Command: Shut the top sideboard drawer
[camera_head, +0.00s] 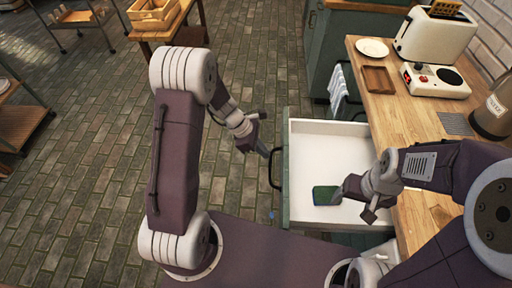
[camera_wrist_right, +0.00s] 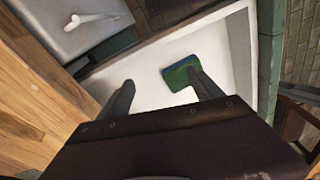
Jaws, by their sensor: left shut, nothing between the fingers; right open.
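The top sideboard drawer (camera_head: 340,140) is pulled out, with a white inside and a green front (camera_head: 286,190). A dark handle (camera_head: 275,168) is on the front. A green and blue sponge-like item (camera_head: 325,195) lies on the drawer floor; it also shows in the right wrist view (camera_wrist_right: 180,74). My left gripper (camera_head: 262,150) is shut and empty, just outside the drawer front, near the handle; I cannot tell whether it touches. My right gripper (camera_head: 354,200) is open above the drawer, its fingers near the green item. In the right wrist view its fingers (camera_wrist_right: 165,90) are apart with nothing between them.
The wooden counter (camera_head: 400,118) on the right holds a white plate (camera_head: 373,48), a wooden tray (camera_head: 378,80), a toaster (camera_head: 430,38), a scale (camera_head: 437,80) and a canister (camera_head: 493,112). A towel (camera_head: 338,88) hangs beyond the drawer.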

